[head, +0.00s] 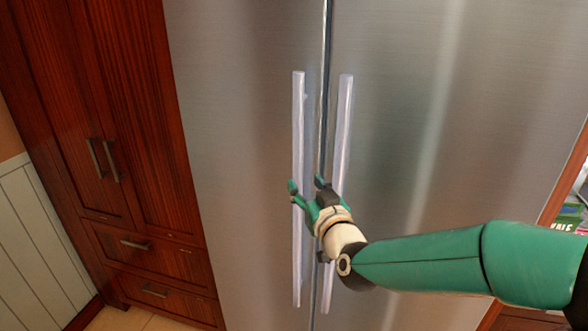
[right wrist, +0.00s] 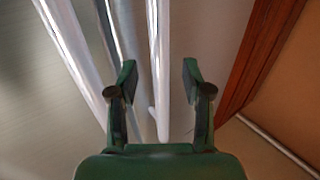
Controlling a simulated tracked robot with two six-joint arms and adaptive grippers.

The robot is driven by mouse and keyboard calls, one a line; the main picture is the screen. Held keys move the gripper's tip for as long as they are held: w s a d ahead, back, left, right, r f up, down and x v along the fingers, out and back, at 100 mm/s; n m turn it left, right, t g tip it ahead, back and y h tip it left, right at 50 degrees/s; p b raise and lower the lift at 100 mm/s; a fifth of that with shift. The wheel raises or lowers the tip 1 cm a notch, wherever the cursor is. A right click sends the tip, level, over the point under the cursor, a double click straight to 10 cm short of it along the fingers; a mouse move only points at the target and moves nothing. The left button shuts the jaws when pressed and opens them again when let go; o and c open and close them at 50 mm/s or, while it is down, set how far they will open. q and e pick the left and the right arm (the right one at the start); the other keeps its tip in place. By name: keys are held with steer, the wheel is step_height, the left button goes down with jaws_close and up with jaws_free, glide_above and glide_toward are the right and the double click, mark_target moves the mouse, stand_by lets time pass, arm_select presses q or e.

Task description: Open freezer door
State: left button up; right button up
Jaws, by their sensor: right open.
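The steel fridge-freezer (head: 420,120) has two tall doors, both closed, with a narrow dark seam between them. A long pale left handle (head: 298,110) and a right handle (head: 346,105) stand upright on either side of the seam. My right gripper (head: 306,186) is open, with its green fingers on either side of the left handle. In the right wrist view, a handle bar (right wrist: 160,70) passes between the spread fingers (right wrist: 159,72), and the other handle (right wrist: 70,45) lies to the left. I cannot tell whether a finger touches the bar. My left gripper is out of view.
A dark red wooden cabinet (head: 120,110) with doors and drawers stands to the left of the fridge. A white panelled wall (head: 35,235) is at far left. Wooden trim and partly cut-off colourful items (head: 580,195) show at the right edge.

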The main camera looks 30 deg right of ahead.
mark_target(300, 175)
steer(key=p+x, duration=0.1)
steer(key=x, duration=0.5)
steer(key=shift+p, duration=0.3)
jaws_close()
